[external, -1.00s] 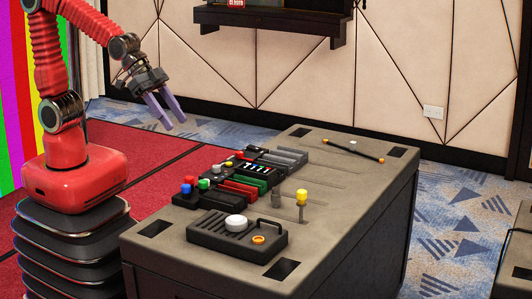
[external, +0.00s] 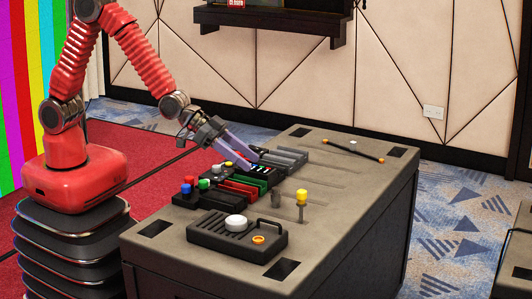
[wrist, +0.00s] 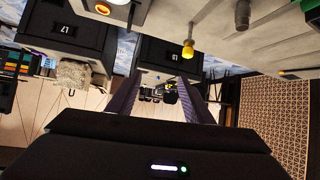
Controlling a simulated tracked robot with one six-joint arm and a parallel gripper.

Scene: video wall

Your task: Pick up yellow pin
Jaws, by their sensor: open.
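The pin is apart from the fingers.
A dark box with a white knob and an orange ring (external: 236,224) sits in front of the pin. A short grey post (external: 276,199) stands close left of it. Consoles with coloured knobs (external: 203,184) line the left edge. A thin black rod (external: 352,151) lies behind.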

